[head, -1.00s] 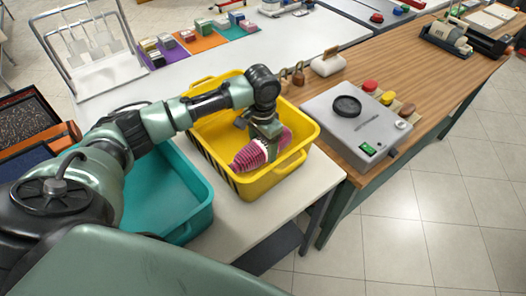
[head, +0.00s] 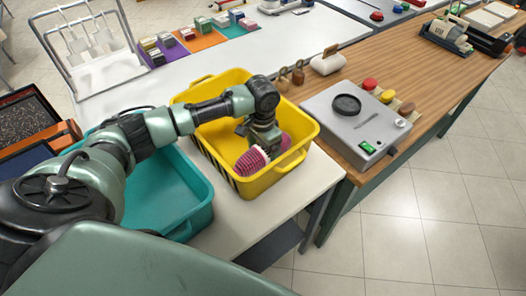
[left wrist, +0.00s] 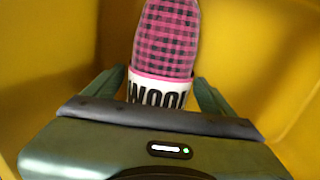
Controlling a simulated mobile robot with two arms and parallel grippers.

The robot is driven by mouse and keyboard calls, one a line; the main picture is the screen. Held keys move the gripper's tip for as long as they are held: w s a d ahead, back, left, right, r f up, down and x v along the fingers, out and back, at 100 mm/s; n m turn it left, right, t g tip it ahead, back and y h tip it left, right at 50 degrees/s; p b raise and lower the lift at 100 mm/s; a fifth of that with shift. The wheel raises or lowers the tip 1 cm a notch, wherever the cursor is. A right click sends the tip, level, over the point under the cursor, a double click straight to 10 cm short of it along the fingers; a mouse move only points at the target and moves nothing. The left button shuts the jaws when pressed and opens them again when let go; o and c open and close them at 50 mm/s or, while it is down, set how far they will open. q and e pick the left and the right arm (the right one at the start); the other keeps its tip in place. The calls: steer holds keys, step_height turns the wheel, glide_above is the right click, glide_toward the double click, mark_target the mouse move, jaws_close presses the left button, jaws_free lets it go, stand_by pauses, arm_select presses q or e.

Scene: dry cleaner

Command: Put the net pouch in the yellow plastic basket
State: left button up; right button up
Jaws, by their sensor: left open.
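The net pouch (head: 251,162) is pink with a dark check and has a white band with black letters. It lies inside the yellow plastic basket (head: 300,154), towards the front right. My left gripper (head: 264,143) is down in the basket over the pouch and hides its middle. In the left wrist view the pouch (left wrist: 168,38) runs away from me, and its white band is between the open fingers (left wrist: 160,88). Whether a finger touches it, I cannot tell. My right gripper is not in view.
A teal basket (head: 195,222) stands left of the yellow one on the white table (head: 234,222). A grey device (head: 352,123) with a black knob sits on the wooden counter to the right. Coloured mats (head: 167,58) with small boxes lie behind.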

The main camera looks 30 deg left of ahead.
mark_target(262, 147)
arm_select(q)
step_height(262, 147, up, 11)
steer(key=shift+r+b, duration=0.1)
steer(key=shift+b, duration=0.95)
steer(key=shift+r, duration=0.45)
steer(key=shift+s, duration=0.1)
steer(key=shift+r, duration=0.15)
